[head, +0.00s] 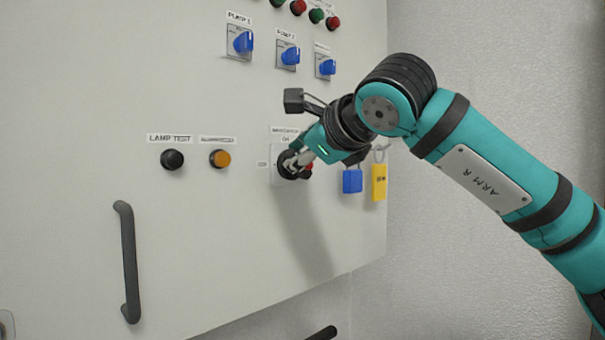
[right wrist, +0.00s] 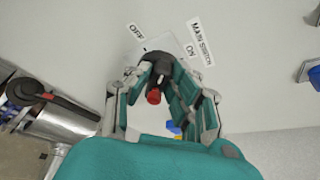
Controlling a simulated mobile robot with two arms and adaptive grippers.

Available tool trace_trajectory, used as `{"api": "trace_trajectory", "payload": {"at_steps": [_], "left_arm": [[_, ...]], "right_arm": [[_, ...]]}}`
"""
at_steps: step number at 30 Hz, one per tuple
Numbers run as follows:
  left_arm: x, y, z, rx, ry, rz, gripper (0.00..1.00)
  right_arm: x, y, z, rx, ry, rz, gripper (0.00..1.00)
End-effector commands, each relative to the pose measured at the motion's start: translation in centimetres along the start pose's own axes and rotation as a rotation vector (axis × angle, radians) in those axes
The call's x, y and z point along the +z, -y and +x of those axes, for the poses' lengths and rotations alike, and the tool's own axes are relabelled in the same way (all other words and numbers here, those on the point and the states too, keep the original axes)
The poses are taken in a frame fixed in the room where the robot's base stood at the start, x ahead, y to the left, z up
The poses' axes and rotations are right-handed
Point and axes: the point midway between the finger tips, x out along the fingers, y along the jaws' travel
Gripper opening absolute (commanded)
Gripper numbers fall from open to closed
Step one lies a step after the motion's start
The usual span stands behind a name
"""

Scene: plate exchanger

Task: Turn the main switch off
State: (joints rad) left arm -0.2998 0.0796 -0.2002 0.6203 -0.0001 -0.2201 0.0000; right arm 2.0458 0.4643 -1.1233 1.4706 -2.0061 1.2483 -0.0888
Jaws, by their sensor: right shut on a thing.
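The main switch (head: 281,170) is on the front of the grey cabinet, low and near its right edge, with an ON label above it and a small label at its left. My right gripper (head: 297,164) is at the switch, its fingers shut on the switch's black handle. In the right wrist view the black handle (right wrist: 160,66) with its red end (right wrist: 153,97) sits between the fingers (right wrist: 157,85). My left gripper is out of view.
A blue padlock (head: 352,181) and a yellow padlock (head: 379,182) hang just right of the switch. An orange button (head: 220,158) and a black lamp-test button (head: 172,159) are to its left. Blue pump switches (head: 243,42) are above. A door handle (head: 129,262) is lower left.

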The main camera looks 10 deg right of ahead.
Motion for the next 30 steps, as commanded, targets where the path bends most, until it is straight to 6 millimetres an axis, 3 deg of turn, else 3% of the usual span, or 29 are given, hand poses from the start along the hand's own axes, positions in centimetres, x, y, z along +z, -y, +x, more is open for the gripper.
{"api": "trace_trajectory", "payload": {"at_steps": [1,15,30], "left_arm": [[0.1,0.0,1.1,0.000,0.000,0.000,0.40],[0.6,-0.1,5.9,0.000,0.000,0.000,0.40],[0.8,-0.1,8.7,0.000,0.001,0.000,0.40]], "right_arm": [[-0.2,-0.5,0.1,-0.020,0.004,-0.045,0.00],[-0.5,-1.4,0.2,-0.188,0.003,-0.450,0.00],[-0.7,-1.8,0.3,-0.301,0.002,-0.729,0.00]]}}
